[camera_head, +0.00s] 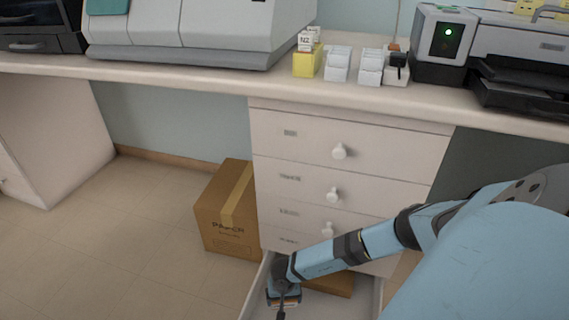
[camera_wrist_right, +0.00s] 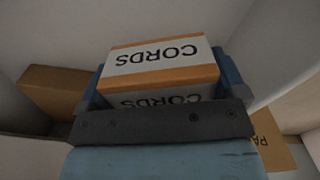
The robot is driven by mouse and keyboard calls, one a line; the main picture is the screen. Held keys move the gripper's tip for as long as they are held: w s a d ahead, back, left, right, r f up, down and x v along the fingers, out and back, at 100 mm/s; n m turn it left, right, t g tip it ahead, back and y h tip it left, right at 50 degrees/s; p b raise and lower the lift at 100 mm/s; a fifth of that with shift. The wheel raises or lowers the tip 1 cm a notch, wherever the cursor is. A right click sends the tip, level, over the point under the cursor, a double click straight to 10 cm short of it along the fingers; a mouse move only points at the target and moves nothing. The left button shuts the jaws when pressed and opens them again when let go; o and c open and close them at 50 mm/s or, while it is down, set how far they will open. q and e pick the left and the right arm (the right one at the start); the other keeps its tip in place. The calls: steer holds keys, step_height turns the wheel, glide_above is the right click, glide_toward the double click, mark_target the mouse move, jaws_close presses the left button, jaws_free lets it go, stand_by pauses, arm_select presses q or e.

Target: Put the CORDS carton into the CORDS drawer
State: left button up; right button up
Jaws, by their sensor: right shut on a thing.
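The CORDS carton (camera_wrist_right: 160,58), white with orange bands and black lettering, is between the blue fingers of my right gripper (camera_wrist_right: 163,84) in the right wrist view. My right gripper (camera_head: 284,292) is shut on it. In the head view the gripper is over the open bottom drawer (camera_head: 255,296), near its left side, and mostly hides the carton. Pale drawer walls surround the carton in the wrist view; whether it touches the drawer floor I cannot tell. The open drawer's label is not readable. My left gripper is not in view.
A plain brown box (camera_head: 330,285) lies in the drawer behind my arm and also shows in the wrist view (camera_wrist_right: 52,90). A taped PAPER box (camera_head: 228,215) stands on the floor left of the cabinet. The upper drawers (camera_head: 310,150) are shut. Floor at left is clear.

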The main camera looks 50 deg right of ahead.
step_height(320, 180, down, 2)
step_height(320, 180, down, 4)
steer(key=b, duration=0.2)
steer(key=shift+f+b, duration=0.1)
steer(key=shift+b, duration=0.3)
steer(key=shift+f, duration=0.2)
steer(key=o, duration=0.6)
steer(key=shift+o, duration=0.2)
steer(key=shift+r, duration=0.3)
step_height(320, 180, up, 4)
steer(key=p, duration=0.2)
steer(key=shift+r+p, duration=0.2)
steer(key=shift+p, duration=0.2)
step_height(320, 180, up, 6)
steer(key=p, duration=0.2)
steer(key=shift+r+p, duration=0.1)
steer(key=shift+p, duration=0.3)
steer(key=shift+r, duration=0.6)
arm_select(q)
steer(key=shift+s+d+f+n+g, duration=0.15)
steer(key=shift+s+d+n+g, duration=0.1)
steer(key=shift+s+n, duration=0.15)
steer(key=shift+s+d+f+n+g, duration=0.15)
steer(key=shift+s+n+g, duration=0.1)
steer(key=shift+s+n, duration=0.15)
